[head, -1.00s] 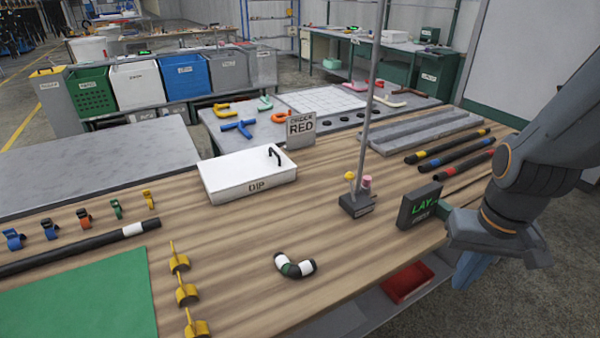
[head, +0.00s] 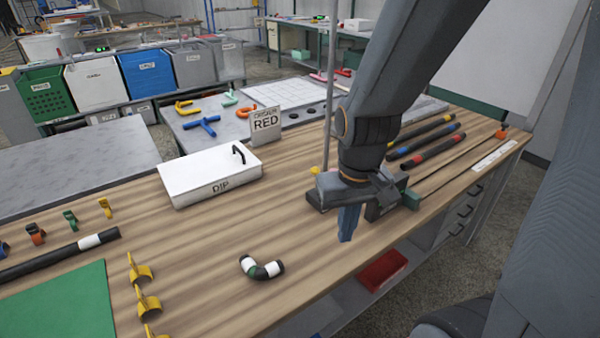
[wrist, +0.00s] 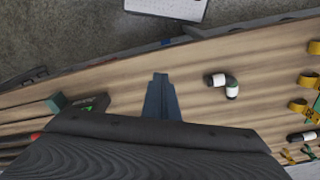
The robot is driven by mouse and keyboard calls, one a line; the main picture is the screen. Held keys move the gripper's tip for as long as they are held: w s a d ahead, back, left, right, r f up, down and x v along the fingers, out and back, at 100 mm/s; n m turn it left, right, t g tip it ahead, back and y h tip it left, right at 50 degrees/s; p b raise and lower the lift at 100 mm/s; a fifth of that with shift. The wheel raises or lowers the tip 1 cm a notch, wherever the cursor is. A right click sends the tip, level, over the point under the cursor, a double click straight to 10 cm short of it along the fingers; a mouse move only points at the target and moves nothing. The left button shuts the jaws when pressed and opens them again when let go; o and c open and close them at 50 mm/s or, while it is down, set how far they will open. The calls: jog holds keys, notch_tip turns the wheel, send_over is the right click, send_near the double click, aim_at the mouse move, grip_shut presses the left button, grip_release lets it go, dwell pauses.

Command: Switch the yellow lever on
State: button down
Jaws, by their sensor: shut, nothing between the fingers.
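The yellow lever (head: 315,170) shows as a small yellow knob on a dark switch box (head: 316,201) at the foot of a thin grey pole. My arm hides the right part of that box, including the pink knob. I cannot tell the lever's on or off position. My gripper (head: 346,236) points down over the wood table, in front and to the right of the box, apart from the lever. Its blue fingers are shut and empty, as the wrist view also shows (wrist: 160,78). The lever is not visible in the wrist view.
The pole (head: 329,90) rises behind my arm.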

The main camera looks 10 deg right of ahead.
jog(key=shift+w+a, duration=0.1)
